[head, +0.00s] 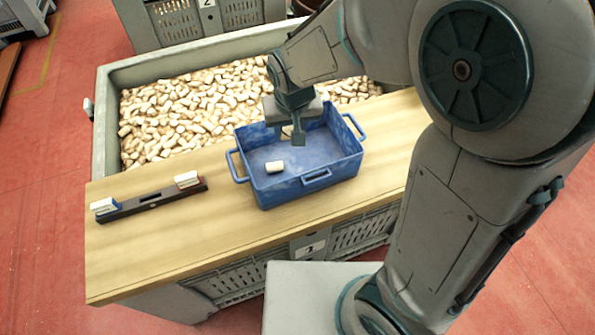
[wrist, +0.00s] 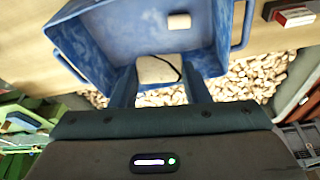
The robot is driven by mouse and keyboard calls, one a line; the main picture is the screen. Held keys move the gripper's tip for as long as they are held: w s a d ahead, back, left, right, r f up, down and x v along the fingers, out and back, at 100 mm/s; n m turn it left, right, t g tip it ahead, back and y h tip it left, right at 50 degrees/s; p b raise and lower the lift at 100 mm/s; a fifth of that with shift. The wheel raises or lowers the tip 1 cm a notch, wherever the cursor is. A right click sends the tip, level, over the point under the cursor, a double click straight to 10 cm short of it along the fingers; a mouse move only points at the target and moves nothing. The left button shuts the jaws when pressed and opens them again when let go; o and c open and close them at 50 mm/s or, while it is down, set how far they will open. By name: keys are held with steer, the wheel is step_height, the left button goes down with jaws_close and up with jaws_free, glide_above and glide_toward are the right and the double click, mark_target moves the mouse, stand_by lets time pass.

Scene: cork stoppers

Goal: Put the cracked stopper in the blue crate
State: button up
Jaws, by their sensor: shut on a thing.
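My gripper (head: 298,138) is over the far part of the blue crate (head: 318,176). In the wrist view its two fingers (wrist: 158,84) are shut on a pale stopper (wrist: 152,70) with a dark, curved crack line across it. The held stopper is mostly hidden by the gripper in the head view. I cannot tell how far it is above the crate floor. Another pale stopper (head: 275,167) lies on the crate floor near the left side and also shows in the wrist view (wrist: 179,21).
The crate stands on a wooden worktop (head: 150,252). A dark bar (head: 150,200) to its left carries a blue-and-white block (head: 103,206) and a red-and-white block (head: 187,179). A large grey bin (head: 108,135) full of stoppers (head: 190,110) is behind.

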step_height(320, 180, down, 8)
steer(key=b, duration=0.3)
glide_above(332, 154)
steer(key=s+a, duration=0.1)
steer(key=a, duration=0.3)
step_height(332, 154, down, 7)
steer(key=shift+s+r, duration=0.1)
steer(key=shift+s, duration=0.05)
steer(key=shift+d+f, duration=0.1)
steer(key=shift+f, duration=1.95)
steer(key=o, duration=0.5)
steer(key=shift+f+b, duration=0.15)
steer(key=shift+b, duration=0.2)
steer(key=o, duration=0.4)
steer(key=shift+o, duration=0.2)
steer(key=shift+r, duration=0.2)
